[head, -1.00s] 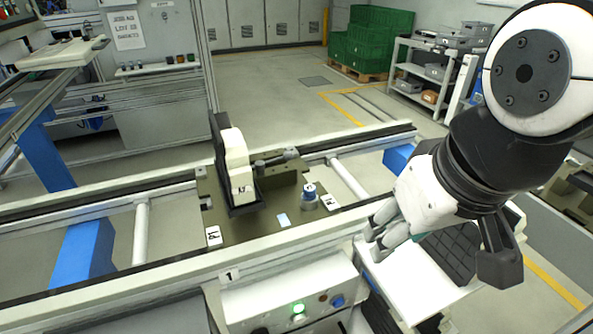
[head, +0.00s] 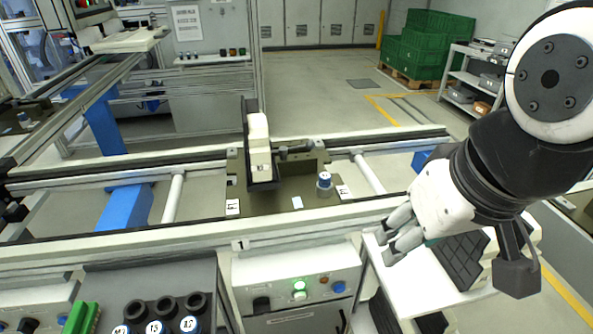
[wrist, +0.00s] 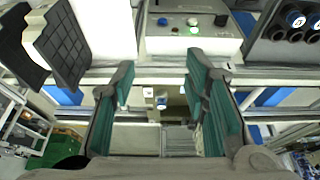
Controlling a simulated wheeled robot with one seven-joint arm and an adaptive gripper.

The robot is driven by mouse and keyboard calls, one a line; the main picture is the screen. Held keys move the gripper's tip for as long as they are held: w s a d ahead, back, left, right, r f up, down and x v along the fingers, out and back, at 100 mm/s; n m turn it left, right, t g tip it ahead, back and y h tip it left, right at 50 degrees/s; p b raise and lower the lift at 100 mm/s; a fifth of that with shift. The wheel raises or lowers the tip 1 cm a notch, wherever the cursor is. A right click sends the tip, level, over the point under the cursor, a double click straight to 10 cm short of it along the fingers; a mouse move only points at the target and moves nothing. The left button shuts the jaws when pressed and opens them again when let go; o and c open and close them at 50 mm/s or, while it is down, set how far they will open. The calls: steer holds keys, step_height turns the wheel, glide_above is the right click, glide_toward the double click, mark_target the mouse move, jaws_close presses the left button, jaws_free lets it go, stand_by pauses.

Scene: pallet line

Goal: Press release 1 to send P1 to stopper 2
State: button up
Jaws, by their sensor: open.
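The control box (head: 297,283) marked 1 on the rail above stands on the near side of the conveyor. The box also shows in the wrist view (wrist: 160,46). A brown pallet (head: 270,202), presumably P1 though its tags are hard to read, sits on the conveyor with an upright white-and-black part and a blue-topped cylinder. My gripper (head: 388,243) is open and empty, right of and above the box, touching nothing.
A white table (head: 405,290) with black trays lies under my gripper. The near conveyor rail (head: 130,241) runs between the box and pallet. Green crates (head: 430,45) stand far back.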

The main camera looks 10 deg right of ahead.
steer(key=shift+a, duration=0.15)
steer(key=shift+c, duration=0.2)
jaws_close()
stand_by(0.9)
